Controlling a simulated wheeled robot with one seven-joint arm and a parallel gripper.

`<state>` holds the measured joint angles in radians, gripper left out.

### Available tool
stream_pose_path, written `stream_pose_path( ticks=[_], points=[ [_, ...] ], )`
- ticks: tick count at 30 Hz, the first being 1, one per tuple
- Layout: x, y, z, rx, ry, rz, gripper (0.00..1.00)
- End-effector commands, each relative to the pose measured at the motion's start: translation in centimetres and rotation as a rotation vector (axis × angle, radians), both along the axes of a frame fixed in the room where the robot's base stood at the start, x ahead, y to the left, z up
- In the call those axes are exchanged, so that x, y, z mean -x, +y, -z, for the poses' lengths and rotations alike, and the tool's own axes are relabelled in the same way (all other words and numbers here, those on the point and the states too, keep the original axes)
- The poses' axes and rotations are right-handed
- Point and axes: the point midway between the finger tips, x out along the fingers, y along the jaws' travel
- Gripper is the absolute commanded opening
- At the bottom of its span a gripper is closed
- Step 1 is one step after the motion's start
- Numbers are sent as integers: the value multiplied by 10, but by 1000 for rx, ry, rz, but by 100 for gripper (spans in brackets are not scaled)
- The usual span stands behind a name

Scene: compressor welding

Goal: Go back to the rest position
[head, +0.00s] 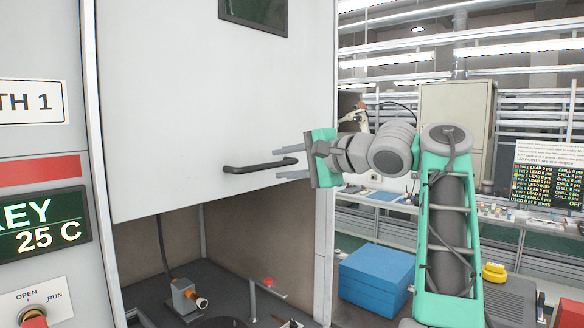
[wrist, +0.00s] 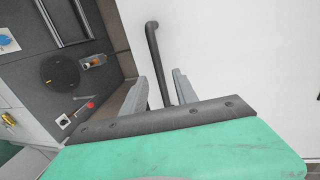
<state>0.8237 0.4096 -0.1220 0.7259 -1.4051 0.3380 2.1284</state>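My gripper (head: 277,164) is at the right end of the black bar handle (head: 246,168) on the white booth door (head: 190,105). Its two grey fingers are spread, one above and one below the handle. In the wrist view my gripper (wrist: 154,85) also shows open, with the handle (wrist: 154,45) running between the fingers and gaps on both sides. The fingers do not appear to clamp it. The door stands raised, with the booth open beneath it.
A control panel with a green display (head: 40,227) is at the left. A blue box (head: 377,275) stands at the lower right. Benches and shelving lie behind my arm.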

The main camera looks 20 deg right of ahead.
Motion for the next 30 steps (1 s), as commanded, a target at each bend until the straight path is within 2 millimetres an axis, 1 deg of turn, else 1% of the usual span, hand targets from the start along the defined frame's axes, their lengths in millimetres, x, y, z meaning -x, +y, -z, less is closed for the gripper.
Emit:
stream_pose_path(
  ticks=[13, 15, 17, 20, 22, 23, 24, 26, 27, 29, 30],
  points=[
    [3, -9, 0, 0, 2, 8, 35],
    [3, -8, 0, 31, -12, 2, 35],
    [3, -8, 0, 106, -45, -16, 35],
    [2, -13, 6, 359, -124, -52, 35],
    [-6, -33, 7, 588, -188, -36, 35],
    [-11, -48, 10, 680, -202, -18, 35],
    [-21, -71, 23, 784, -195, 5, 35],
    [-34, -112, 56, 905, -141, 34, 35],
    [-39, -135, 82, 961, -94, 42, 35],
    [-43, -165, 124, 1019, -11, 40, 35],
    [-42, -182, 154, 1051, 50, 33, 35]
  ],
)
